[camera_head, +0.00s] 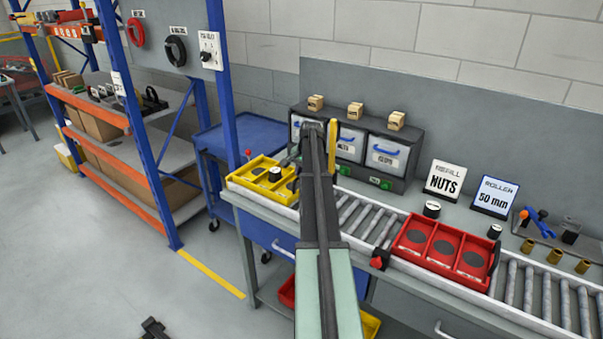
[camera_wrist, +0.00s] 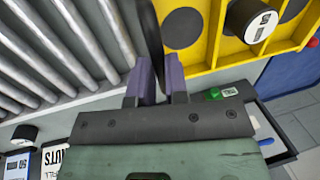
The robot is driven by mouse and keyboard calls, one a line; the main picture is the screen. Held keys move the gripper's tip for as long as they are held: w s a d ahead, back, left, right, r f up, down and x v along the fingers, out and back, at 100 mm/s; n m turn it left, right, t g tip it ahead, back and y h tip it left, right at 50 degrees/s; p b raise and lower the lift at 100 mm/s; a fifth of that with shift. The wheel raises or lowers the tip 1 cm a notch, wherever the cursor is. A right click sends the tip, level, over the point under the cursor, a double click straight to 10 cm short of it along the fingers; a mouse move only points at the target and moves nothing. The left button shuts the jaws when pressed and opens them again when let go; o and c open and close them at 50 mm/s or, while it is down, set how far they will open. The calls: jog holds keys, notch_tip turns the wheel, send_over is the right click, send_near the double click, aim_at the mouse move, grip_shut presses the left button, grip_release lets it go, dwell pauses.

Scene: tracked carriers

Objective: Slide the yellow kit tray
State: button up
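The yellow kit tray (camera_head: 258,191) lies at the left end of the roller conveyor, with dark round recesses and a black cylinder with a white label in it. It also shows at the upper right of the wrist view (camera_wrist: 213,50). My gripper (camera_wrist: 160,68) is at the tray's right end in the head view, where my arm partly hides it. Its two purple fingers stand a small gap apart in the wrist view. A dark bar runs up from between them beside the tray's edge; I cannot tell whether they grip it.
A red tray (camera_head: 443,246) with dark round recesses sits farther right on the conveyor rollers (camera_head: 362,219). Bare rollers lie between the trays. Grey bins (camera_head: 388,155) stand behind. Signs (camera_head: 444,180) and several brass cylinders are at the right. A blue cart (camera_head: 243,137) stands behind the left end.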

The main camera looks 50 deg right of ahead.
jog(key=o, duration=0.5)
jog(key=shift+c, duration=0.2)
notch_tip(320, 180, up, 10)
jog(key=s+p, duration=0.2)
jog(key=p, duration=0.8)
jog(key=shift+r+p, duration=0.25)
jog(key=shift+p, duration=0.05)
jog(key=shift+d, duration=0.1)
